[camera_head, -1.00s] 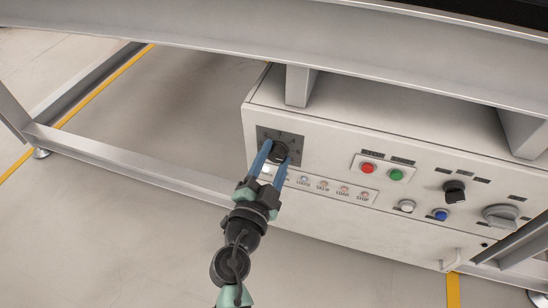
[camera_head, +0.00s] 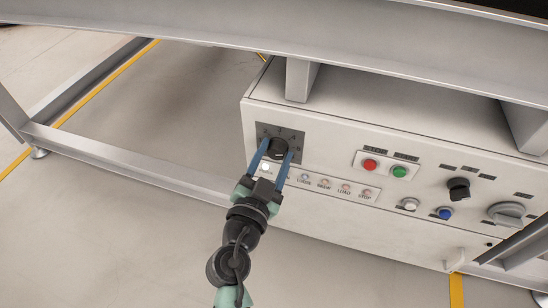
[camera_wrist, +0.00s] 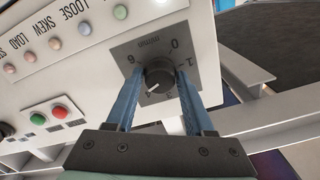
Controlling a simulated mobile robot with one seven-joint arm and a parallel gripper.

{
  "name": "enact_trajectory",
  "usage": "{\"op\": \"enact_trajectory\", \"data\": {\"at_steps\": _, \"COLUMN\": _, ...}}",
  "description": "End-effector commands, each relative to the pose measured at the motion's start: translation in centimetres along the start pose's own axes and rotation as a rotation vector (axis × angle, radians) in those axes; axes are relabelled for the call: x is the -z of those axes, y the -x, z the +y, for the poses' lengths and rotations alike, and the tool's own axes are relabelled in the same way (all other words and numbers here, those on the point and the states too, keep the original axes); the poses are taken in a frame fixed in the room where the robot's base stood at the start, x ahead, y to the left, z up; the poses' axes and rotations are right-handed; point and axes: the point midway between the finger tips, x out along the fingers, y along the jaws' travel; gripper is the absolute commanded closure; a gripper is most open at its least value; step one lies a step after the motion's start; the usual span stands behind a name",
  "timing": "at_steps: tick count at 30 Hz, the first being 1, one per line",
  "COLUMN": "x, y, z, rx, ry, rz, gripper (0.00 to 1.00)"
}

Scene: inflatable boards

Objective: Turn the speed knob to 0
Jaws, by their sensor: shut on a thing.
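The speed knob (camera_wrist: 158,76) is a round black knob with a white pointer line on a grey dial plate (camera_wrist: 140,49). In the wrist view its pointer aims at about the 4 mark, away from the 0. In the head view the knob (camera_head: 279,148) is at the left end of the white control box. My gripper (camera_wrist: 158,84) is shut on the knob, with one blue finger on each side of it. In the head view my gripper (camera_head: 279,151) reaches up to the dial from below. The finger contact points are partly hidden.
The white control box (camera_head: 340,122) also carries a red button (camera_head: 370,165), a green button (camera_head: 399,172), a black selector (camera_head: 458,189), a blue button (camera_head: 445,214) and a row of small lamps. A grey frame beam (camera_head: 270,45) runs above. Open floor lies left.

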Motion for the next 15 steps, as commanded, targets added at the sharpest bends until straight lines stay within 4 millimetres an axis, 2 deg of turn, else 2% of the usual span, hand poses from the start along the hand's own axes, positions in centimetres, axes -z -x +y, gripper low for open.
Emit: {"op": "enact_trajectory", "data": {"at_steps": 15, "x": -0.17, "y": 0.07, "z": 0.06, "rx": -0.001, "ry": 0.493, "rz": -0.004, "gripper": 1.0}}
